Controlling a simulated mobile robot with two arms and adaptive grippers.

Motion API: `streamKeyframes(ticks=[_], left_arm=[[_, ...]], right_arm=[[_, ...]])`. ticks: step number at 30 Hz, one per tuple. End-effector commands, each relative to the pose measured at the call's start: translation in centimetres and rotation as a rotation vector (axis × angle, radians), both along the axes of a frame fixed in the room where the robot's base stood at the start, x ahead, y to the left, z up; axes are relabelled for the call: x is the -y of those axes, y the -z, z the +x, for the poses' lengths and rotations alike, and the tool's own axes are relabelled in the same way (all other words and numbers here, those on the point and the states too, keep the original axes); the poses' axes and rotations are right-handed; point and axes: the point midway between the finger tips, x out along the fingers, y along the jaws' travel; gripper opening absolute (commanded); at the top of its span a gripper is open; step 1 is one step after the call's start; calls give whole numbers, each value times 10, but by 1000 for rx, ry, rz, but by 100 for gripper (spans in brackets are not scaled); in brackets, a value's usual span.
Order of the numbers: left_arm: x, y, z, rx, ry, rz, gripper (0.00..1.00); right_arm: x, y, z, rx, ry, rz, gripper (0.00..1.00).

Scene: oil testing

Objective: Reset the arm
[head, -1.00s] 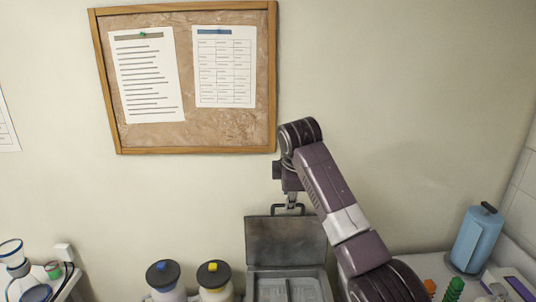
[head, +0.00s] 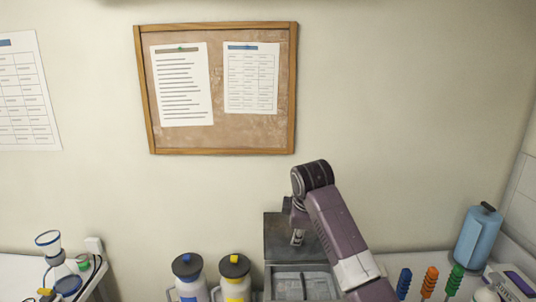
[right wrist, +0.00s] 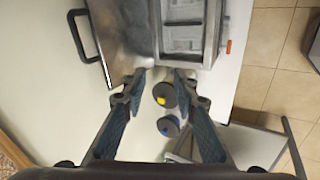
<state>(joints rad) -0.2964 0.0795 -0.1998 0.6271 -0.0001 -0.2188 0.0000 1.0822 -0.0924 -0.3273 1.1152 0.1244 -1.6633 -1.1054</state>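My right arm comes in from the lower right in the head view. Its gripper (head: 297,238) points down in front of the raised lid of the metal box. In the right wrist view the gripper (right wrist: 160,74) is open, with a gap between its fingers and nothing held. The metal box (right wrist: 212,28) has its lid (head: 282,221) up; whether the gripper touches the lid is unclear. The lid's handle (right wrist: 76,40) shows in the wrist view, clear of the fingers. My left gripper is out of view.
A blue-capped jug (head: 187,266) and a yellow-capped jug (head: 235,266) stand left of the box. Colored stacked pieces (head: 430,280) and a blue paper roll (head: 478,238) stand to the right. Glassware (head: 55,262) is at far left. A corkboard (head: 200,140) hangs behind.

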Motion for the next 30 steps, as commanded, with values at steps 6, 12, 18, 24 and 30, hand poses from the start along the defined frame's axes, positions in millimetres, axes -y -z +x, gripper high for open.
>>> streamKeyframes(ticks=[6,12,18,24,30], left_arm=[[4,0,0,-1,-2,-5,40],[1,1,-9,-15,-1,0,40],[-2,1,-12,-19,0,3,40],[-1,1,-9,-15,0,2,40],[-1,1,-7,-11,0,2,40]], right_arm=[[5,54,-25,-32,87,76,27],[19,126,-73,-78,238,179,27],[38,191,-143,-124,427,282,27],[61,238,-223,-164,623,363,27],[85,262,-310,-194,820,424,27]])
